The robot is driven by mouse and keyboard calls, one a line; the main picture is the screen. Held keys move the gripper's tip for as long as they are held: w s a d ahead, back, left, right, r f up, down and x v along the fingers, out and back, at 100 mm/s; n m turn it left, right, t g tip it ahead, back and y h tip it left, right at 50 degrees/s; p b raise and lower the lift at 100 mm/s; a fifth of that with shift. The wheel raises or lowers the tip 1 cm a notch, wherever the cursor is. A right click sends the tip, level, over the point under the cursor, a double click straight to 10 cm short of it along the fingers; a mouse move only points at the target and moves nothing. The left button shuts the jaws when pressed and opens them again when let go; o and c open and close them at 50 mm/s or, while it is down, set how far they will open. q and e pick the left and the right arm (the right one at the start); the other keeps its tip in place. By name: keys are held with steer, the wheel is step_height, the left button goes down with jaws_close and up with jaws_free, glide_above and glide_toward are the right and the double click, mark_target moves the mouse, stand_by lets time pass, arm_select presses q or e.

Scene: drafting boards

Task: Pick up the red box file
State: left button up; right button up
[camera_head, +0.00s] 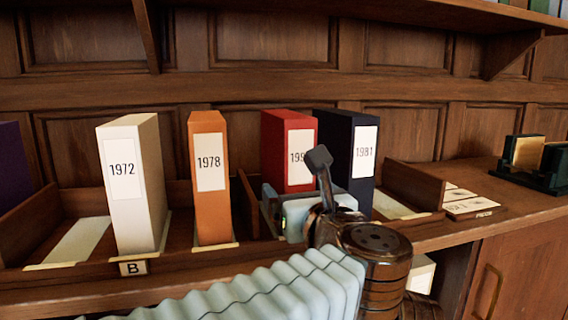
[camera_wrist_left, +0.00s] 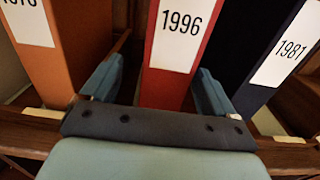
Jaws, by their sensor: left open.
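The red box file (camera_head: 287,140) stands upright in the rack between the orange 1978 file (camera_head: 209,200) and the dark blue 1981 file (camera_head: 350,150). My left gripper (camera_head: 296,196) is in front of its lower part and hides part of its label. In the left wrist view the red box file (camera_wrist_left: 178,85) shows the label 1996. The two pale blue fingers of my left gripper (camera_wrist_left: 157,84) are open, one on each side of the red file, with a gap at the left; contact at the right cannot be told. My right gripper is not in view.
A cream 1972 file (camera_head: 146,190) stands to the left in the wooden rack (camera_head: 80,278), marked B. Labelled cards (camera_head: 470,205) and a dark green stand (camera_head: 525,178) are at the right. A shelf (camera_head: 340,8) overhangs the rack.

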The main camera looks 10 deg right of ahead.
arm_select(q)
steer(key=w, duration=0.1)
steer(key=w+p, duration=0.1)
steer(key=w, duration=0.1)
steer(key=w+p, duration=0.1)
steer(key=w, duration=0.1)
steer(key=shift+w+d+r, duration=0.1)
steer(key=shift+d+r, duration=0.1)
steer(key=shift+d, duration=0.1)
steer(key=shift+w, duration=0.4)
steer(key=shift+f, duration=0.1)
steer(key=shift+c, duration=0.3)
steer(key=c, duration=1.4)
jaws_close()
steer(key=shift+r, duration=0.2)
